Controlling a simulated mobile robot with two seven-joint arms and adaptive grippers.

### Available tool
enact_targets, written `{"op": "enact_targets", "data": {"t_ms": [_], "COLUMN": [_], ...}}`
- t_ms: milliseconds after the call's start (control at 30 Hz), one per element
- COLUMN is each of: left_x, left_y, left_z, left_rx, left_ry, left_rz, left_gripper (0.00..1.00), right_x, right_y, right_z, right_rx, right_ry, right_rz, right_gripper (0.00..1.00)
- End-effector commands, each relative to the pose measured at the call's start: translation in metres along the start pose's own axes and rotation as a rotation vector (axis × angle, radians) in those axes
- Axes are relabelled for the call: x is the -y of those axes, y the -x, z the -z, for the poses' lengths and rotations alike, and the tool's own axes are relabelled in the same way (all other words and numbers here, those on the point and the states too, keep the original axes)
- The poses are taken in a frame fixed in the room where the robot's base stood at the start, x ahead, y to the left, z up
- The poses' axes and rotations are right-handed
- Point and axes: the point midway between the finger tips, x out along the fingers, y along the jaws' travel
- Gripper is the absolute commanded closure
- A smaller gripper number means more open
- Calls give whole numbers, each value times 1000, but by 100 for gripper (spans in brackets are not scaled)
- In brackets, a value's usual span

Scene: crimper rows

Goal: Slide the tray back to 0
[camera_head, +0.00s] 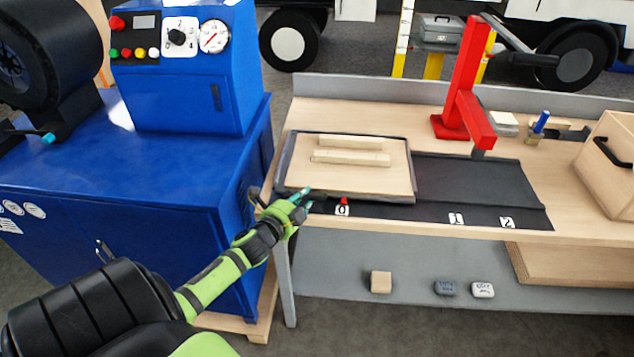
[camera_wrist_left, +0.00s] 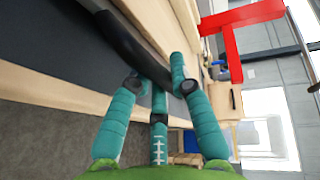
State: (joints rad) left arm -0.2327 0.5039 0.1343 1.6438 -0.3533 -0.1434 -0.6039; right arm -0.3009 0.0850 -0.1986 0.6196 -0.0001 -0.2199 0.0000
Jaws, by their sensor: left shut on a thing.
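The tray (camera_head: 300,172) is a wooden board with a dark grey rim and two pale wood strips (camera_head: 350,157) on it. It sits at the left end of a dark track (camera_head: 470,180) on the bench. A red pointer (camera_head: 344,200) at the tray's front edge stands at the 0 label (camera_head: 342,211). My left gripper (camera_head: 302,197) is shut on the tray's rim at its front left. In the left wrist view, its teal fingers (camera_wrist_left: 163,82) close around the dark rim (camera_wrist_left: 130,40). My right gripper is not in view.
Labels 1 (camera_head: 456,218) and 2 (camera_head: 507,222) lie farther right along the track, which is clear there. A red press (camera_head: 465,90) stands behind the track. A blue machine (camera_head: 130,160) stands close on the left. A wooden box (camera_head: 612,165) is at the right.

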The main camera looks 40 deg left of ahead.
Motion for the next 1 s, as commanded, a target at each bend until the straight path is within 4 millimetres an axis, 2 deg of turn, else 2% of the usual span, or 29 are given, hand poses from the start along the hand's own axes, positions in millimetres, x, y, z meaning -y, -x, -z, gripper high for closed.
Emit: {"op": "enact_targets", "data": {"t_ms": [500,533,567,833,1000], "left_x": [1,1,2,1,-1], "left_y": [2,2,2,2,8], "left_z": [-9,-9,-9,-7,-6], "left_rx": [6,6,6,2,1], "left_ry": [1,1,0,0,1], "left_rz": [1,1,2,1,-1], "left_gripper": [100,67,55,54,54], "right_x": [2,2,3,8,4], "right_y": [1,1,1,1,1], "right_z": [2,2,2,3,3], "right_rx": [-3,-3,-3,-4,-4], "right_ry": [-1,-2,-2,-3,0], "right_rz": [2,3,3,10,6], "right_gripper": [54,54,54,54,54]}}
